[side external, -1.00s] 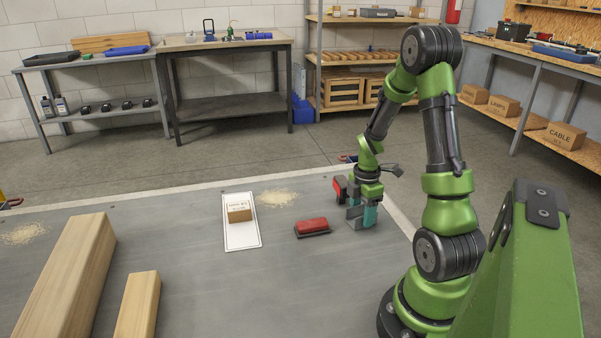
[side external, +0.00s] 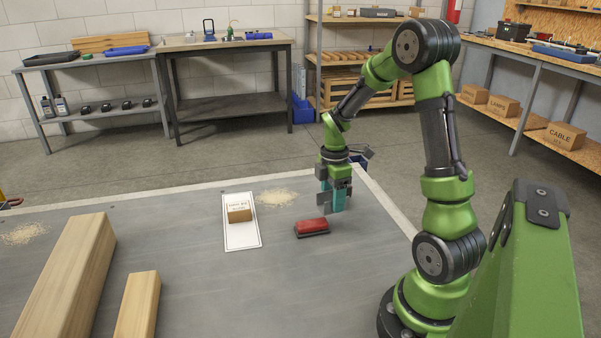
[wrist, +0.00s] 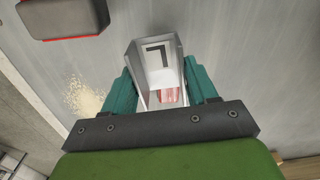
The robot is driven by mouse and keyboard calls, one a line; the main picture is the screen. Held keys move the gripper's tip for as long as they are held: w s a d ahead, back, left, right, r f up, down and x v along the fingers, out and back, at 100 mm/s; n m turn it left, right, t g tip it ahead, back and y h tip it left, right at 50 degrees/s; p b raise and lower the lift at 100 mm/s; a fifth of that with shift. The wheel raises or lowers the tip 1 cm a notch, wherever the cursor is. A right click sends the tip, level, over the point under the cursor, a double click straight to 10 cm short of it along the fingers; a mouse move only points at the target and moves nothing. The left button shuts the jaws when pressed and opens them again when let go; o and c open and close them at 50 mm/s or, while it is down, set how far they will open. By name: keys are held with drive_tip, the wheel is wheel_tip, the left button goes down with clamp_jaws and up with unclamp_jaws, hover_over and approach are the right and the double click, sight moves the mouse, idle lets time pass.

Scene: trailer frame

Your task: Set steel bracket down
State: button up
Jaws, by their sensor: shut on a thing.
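My gripper (side external: 336,208) is above the grey table, to the right of and a little behind the red-topped block. Its teal fingers are shut on the grey steel bracket (side external: 323,200). In the wrist view the bracket (wrist: 133,64) sits between the fingers (wrist: 160,88), with pale walls around a face bearing a black L-shaped mark. A small red-and-white patch shows below that mark; I cannot tell what it belongs to. The fingers partly hide the bracket in the side view.
A white sheet (side external: 243,239) with a small cardboard box (side external: 239,214) lies left of the red-topped block (side external: 312,227). Sawdust (side external: 277,198) lies behind them. Two wooden beams (side external: 68,270) (side external: 138,305) occupy the table's left front. The table's front middle is clear.

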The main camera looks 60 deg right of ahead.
drive_tip(key=shift+w+a+f+m, duration=0.1)
drive_tip(key=shift+w+f+m, duration=0.15)
drive_tip(key=shift+w+m, duration=0.2)
drive_tip(key=shift+w+d+m, duration=0.2)
drive_tip(key=shift+w+m, duration=0.05)
hover_over(302, 193)
drive_tip(key=shift+f, duration=0.65)
drive_tip(key=shift+w+f, duration=0.15)
drive_tip(key=shift+f, duration=1.6)
drive_tip(key=shift+f, duration=0.2)
drive_tip(key=o, duration=1.3)
